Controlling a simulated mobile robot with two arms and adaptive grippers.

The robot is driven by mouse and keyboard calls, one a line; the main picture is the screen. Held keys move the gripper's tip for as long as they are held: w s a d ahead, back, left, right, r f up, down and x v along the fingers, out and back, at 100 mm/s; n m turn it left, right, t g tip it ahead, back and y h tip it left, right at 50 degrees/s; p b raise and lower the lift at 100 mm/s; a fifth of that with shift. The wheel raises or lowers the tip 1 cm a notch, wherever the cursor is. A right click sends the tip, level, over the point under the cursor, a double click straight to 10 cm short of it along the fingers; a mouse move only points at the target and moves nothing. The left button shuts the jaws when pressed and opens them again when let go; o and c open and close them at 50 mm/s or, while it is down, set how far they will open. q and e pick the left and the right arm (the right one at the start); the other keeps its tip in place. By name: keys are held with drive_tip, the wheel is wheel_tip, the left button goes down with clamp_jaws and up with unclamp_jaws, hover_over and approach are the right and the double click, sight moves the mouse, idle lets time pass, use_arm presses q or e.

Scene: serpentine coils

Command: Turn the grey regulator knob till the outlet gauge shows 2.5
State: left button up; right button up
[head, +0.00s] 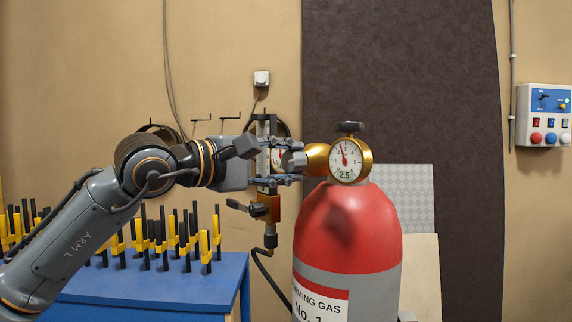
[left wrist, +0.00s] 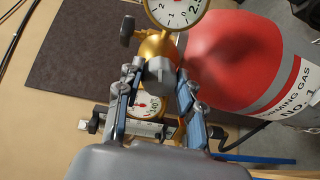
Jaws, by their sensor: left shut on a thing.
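The grey regulator knob (head: 295,161) sits at the left of the brass regulator body (head: 317,158). My left gripper (head: 287,162) is shut on it from the left. In the left wrist view the knob (left wrist: 160,73) lies between the two fingers (left wrist: 160,85). The round gauge facing the head camera (head: 350,160) has a white dial, a brass rim and "2.5" printed low on its face. Its red needle points roughly upward; I cannot read its exact value. In the left wrist view this gauge (left wrist: 177,8) is cut off at the top. My right gripper is not in view.
The red gas cylinder (head: 345,235) stands below the regulator. A second gauge (left wrist: 147,105) is partly hidden behind my left fingers. A hose (head: 265,272) hangs from a brass fitting. A blue table (head: 200,285) with several yellow-black clamps stands at the left.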

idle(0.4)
use_arm(q)
drive_tip(key=o, duration=1.2)
drive_tip(key=shift+c, duration=0.2)
drive_tip(key=v, duration=1.2)
